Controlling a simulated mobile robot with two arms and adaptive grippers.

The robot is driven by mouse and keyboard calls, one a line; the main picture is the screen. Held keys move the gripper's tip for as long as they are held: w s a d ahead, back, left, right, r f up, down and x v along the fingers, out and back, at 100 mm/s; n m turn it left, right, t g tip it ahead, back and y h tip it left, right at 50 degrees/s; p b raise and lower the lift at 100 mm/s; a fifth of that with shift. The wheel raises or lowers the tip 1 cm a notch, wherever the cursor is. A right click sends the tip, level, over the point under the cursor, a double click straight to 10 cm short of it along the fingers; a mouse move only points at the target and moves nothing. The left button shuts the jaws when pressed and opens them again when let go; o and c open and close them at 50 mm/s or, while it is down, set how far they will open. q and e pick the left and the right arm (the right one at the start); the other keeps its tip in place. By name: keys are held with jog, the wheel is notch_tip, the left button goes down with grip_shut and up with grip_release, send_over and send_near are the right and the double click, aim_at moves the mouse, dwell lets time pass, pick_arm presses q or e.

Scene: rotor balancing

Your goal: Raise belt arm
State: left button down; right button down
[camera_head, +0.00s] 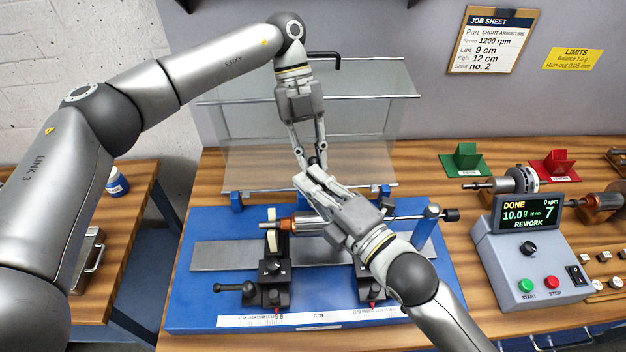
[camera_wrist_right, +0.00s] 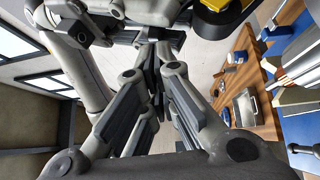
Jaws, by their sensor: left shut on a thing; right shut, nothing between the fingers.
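The balancing machine (camera_head: 200,312) has a blue bed with a rotor (camera_head: 287,223) lying across its black supports; the rotor's copper part and left shaft end show. My left gripper (camera_head: 314,163) points down above the rotor, shut on a small dark thing that its fingers mostly hide. I cannot make out the belt arm clearly; it may be behind the two grippers. My right gripper (camera_head: 312,188) is shut and empty, reaching from the lower right over the rotor's middle, just below the left fingertips. Its closed fingers also show in the right wrist view (camera_wrist_right: 158,75).
A clear guard (camera_head: 370,110) stands behind the bed. A post with a black knob (camera_head: 450,214) is at the bed's right. The control box (camera_head: 530,262) reads DONE, REWORK. Green (camera_head: 466,160) and red (camera_head: 557,166) stands are at the back right. A side table (camera_head: 125,235) is left.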

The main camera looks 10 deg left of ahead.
pick_arm(q)
jog(key=shift+s+d, duration=0.15)
jog(key=shift+d, duration=0.05)
jog(key=shift+s, duration=0.15)
pick_arm(e)
jog(key=shift+w+d+r+h, duration=0.1)
jog(key=shift+w+r+h, duration=0.3)
jog(key=shift+w, duration=0.55)
pick_arm(q)
jog(key=shift+f, duration=0.1)
pick_arm(e)
jog(key=shift+r, duration=0.15)
pick_arm(q)
jog(key=c, duration=1.6)
grip_release()
jog(key=shift+s, duration=0.1)
jog(key=shift+c, duration=0.2)
jog(key=shift+o, duration=0.6)
jog(key=shift+a, duration=0.15)
pick_arm(e)
jog(key=shift+s+a, duration=0.1)
jog(key=shift+a, duration=0.15)
pick_arm(q)
jog(key=shift+w, duration=0.2)
